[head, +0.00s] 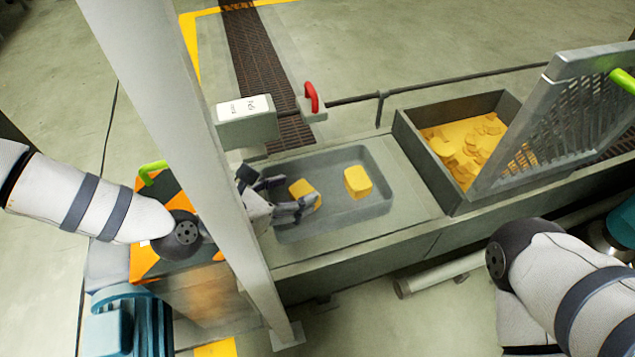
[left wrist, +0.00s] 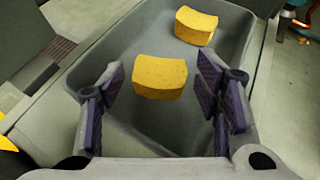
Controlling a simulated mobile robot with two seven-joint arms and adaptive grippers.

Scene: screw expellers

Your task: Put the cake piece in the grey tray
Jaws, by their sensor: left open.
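The grey tray (head: 340,222) sits on the machine's flat top in the head view; its wall also shows in the left wrist view (left wrist: 247,85). Two yellow cake pieces lie inside it: one (head: 357,181) toward the right, the other (head: 303,192) beside my left gripper (head: 283,195). In the left wrist view the nearer piece (left wrist: 159,77) lies just beyond the open fingers (left wrist: 165,110), and the farther piece (left wrist: 196,26) is near the tray's far end. My left gripper is open and holds nothing. My right gripper is outside the view; only part of that arm shows.
A bin (head: 428,163) with several yellow pieces stands right of the tray, with a raised slatted grate (head: 565,125) over its right side. A grey post (head: 190,150) stands in front of my left arm. A red handle (head: 311,97) and grey box (head: 247,122) are behind the tray.

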